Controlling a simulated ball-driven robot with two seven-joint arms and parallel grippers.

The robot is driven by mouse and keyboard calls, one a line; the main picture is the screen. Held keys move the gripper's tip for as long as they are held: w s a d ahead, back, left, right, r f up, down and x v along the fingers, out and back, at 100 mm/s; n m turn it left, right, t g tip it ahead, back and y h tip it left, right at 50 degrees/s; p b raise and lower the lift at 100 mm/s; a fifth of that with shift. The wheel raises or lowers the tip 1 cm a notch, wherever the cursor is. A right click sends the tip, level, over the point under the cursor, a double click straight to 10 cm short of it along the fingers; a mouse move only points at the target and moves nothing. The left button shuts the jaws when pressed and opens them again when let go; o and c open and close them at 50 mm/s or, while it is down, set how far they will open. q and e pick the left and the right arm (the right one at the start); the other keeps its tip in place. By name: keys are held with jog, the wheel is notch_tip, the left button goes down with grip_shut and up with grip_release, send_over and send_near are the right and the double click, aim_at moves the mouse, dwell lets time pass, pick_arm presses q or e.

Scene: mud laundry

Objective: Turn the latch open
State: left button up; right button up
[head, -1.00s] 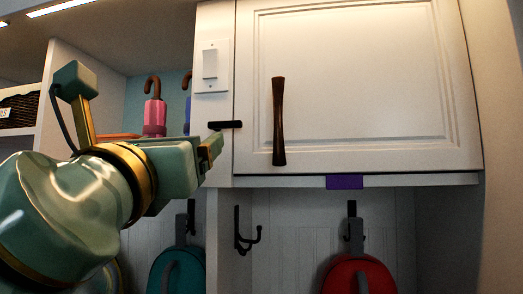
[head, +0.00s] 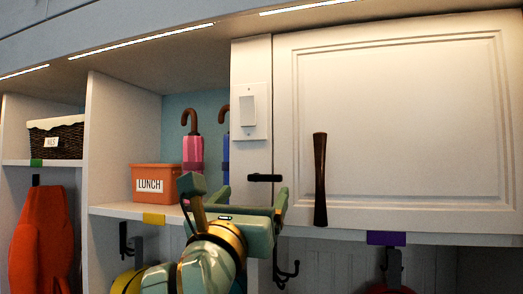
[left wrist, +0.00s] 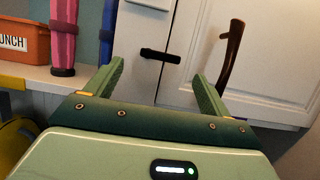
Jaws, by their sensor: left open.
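The latch (head: 264,178) is a small black bar. It lies horizontal across the seam between the white post and the shut white cabinet door (head: 400,120). A dark brown handle (head: 320,180) stands upright on the door, right of the latch. My left gripper (head: 252,196) is open and empty, just below the latch in the head view. In the left wrist view the latch (left wrist: 160,56) shows beyond and between the two spread fingers (left wrist: 158,76), apart from them as far as I can see. My right gripper is not in view.
A white light switch (head: 249,110) is above the latch. Left are an orange LUNCH bin (head: 155,183), a pink umbrella (head: 192,155) and a blue umbrella (head: 225,150) on a shelf. A black hook (head: 286,270) hangs below; a purple tag (head: 386,238) is under the door.

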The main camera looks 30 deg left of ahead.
aim_at(263, 179)
pick_arm(q)
jog(key=p+x, duration=0.2)
jog(key=x, duration=0.4)
jog(key=shift+w, duration=0.2)
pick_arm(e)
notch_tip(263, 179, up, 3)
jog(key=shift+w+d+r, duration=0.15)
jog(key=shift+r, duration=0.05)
pick_arm(q)
jog(key=shift+s, duration=0.1)
jog(key=c, duration=1)
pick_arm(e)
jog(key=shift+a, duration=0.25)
